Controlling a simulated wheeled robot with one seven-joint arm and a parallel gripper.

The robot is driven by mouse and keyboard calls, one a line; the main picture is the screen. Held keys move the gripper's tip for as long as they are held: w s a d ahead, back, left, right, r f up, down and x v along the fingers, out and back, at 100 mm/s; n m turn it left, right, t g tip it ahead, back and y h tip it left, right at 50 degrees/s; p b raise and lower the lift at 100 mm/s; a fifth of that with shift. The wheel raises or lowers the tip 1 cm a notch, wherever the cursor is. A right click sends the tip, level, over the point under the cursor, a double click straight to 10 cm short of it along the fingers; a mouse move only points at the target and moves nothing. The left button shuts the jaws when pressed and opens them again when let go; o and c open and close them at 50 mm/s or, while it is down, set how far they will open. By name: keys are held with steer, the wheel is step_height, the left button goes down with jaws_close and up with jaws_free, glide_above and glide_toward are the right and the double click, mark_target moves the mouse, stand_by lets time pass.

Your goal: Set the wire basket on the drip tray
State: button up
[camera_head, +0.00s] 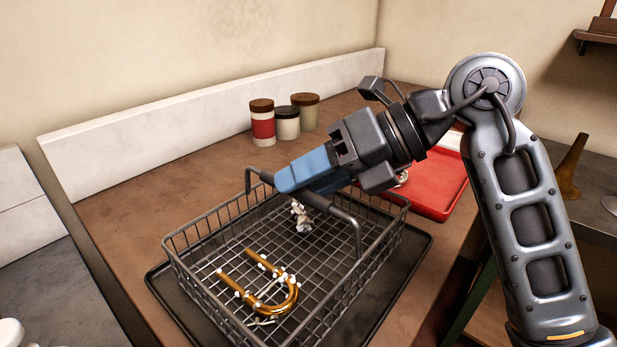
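The dark wire basket (372,252) is at the lower middle of the head view, over the black drip tray (408,270). The tray's rim shows along the basket's left, front and right sides. Whether the basket touches the tray or hangs slightly above it, I cannot tell. The basket looks about level, with its handle raised across the middle. My gripper (290,182) reaches in from the upper right, its blue fingers closed around the handle's top bar. A brass U-shaped tube (289,300) with white flecks lies inside the basket, and a pale clump (301,218) lies behind it.
Three lidded jars (287,122) stand at the back near the white backsplash (210,123). A red tray (436,193) lies right of the basket, partly behind my arm. The brown worktop (130,215) is clear at left. A brass cone-shaped object (571,170) stands far right.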

steer(key=b+v, duration=0.2)
steer(key=v, duration=1)
